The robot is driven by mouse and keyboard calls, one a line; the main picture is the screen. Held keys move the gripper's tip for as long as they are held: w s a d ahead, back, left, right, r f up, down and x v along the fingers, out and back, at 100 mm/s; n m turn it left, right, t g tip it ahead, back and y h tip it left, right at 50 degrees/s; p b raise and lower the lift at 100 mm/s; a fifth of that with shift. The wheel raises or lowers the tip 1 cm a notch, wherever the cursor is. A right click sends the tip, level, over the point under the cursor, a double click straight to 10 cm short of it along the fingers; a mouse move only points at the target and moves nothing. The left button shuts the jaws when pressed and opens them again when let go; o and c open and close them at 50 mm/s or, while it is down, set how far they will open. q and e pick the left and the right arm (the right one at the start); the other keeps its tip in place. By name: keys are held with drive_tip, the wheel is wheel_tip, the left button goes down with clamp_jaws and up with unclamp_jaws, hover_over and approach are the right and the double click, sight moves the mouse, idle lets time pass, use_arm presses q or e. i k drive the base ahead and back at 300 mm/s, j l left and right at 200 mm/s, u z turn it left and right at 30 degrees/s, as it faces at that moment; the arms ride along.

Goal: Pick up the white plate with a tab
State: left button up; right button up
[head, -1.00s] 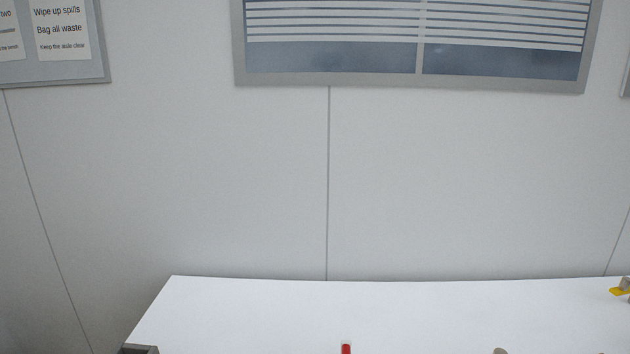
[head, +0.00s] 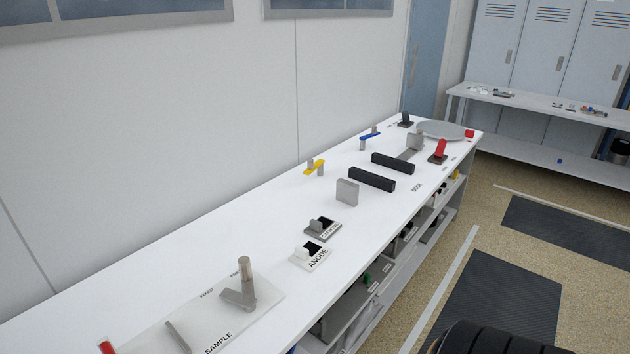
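A small white plate with an upright tab (head: 302,252) lies on the long white table, beside the printed word ANODE. It has a dark square on it. A similar grey plate with a tab (head: 321,229) lies just behind it, with a label at its front that is too small to read surely. Neither of my grippers is in view, and nothing in view is holding the plate.
On the white table (head: 210,225) stand a grey block (head: 347,192), two black bars (head: 372,179) (head: 393,163), a yellow piece (head: 314,167) and a blue piece (head: 370,136). A clear sample board (head: 262,312) lies nearer. Shelves run below the front edge; open floor lies right.

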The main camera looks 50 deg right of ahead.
sight(309, 256)
drive_tip(key=z, duration=1.5)
